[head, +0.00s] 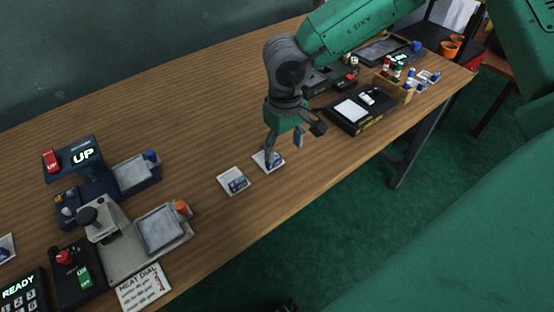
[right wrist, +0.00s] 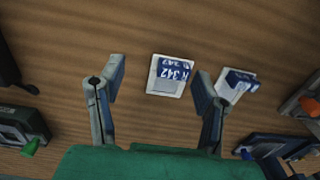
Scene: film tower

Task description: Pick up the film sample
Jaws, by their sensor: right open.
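A flat white square film sample with a blue label (head: 277,165) lies on the wooden table, partly hidden by a finger in the head view. In the right wrist view this sample (right wrist: 168,77) shows printed text and lies between and just beyond the fingertips. A second similar sample (head: 234,181) lies beside it, to the left in the head view; it also shows in the right wrist view (right wrist: 236,87), partly behind a finger. My right gripper (head: 285,150) is open and empty, pointing down above the first sample. My left gripper is not in view.
A navy device reading UP (head: 85,157) and a grey device with an orange knob (head: 160,230) stand at the left. The table around the samples is clear.

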